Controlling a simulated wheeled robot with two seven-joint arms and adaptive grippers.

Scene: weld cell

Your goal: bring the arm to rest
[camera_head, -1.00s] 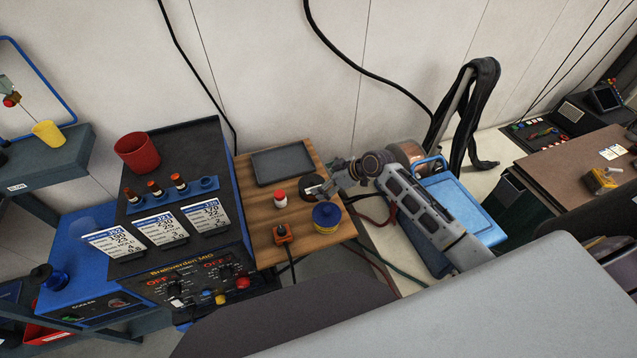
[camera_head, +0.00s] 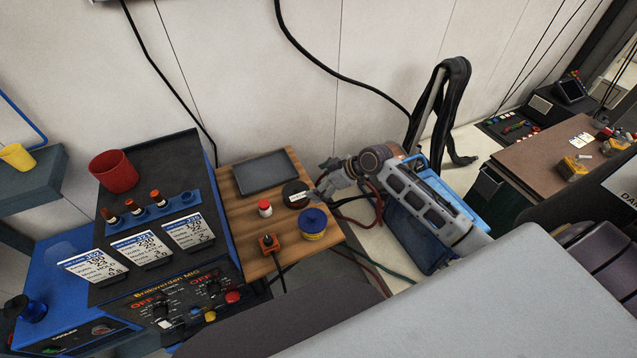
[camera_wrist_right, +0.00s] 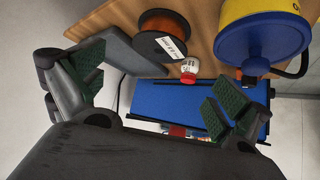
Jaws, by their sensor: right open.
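My right gripper (camera_head: 328,182) is open and empty. In the head view it hangs by the right edge of the wooden board (camera_head: 236,206), beside a dark spool with a white label (camera_head: 295,187). In the right wrist view the open fingers (camera_wrist_right: 152,95) show with nothing between their pads; the spool (camera_wrist_right: 168,22) lies beyond them, its orange winding showing. My right arm reaches in from the lower right. My left gripper is not in view.
The board also holds a grey tray (camera_head: 265,173), a red-capped white bottle (camera_head: 264,208), a blue-and-yellow tin (camera_head: 313,222) and an orange plug (camera_head: 269,242). The welding machine (camera_head: 152,226) with a red cup (camera_head: 114,172) stands left. Cables hang right of the board.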

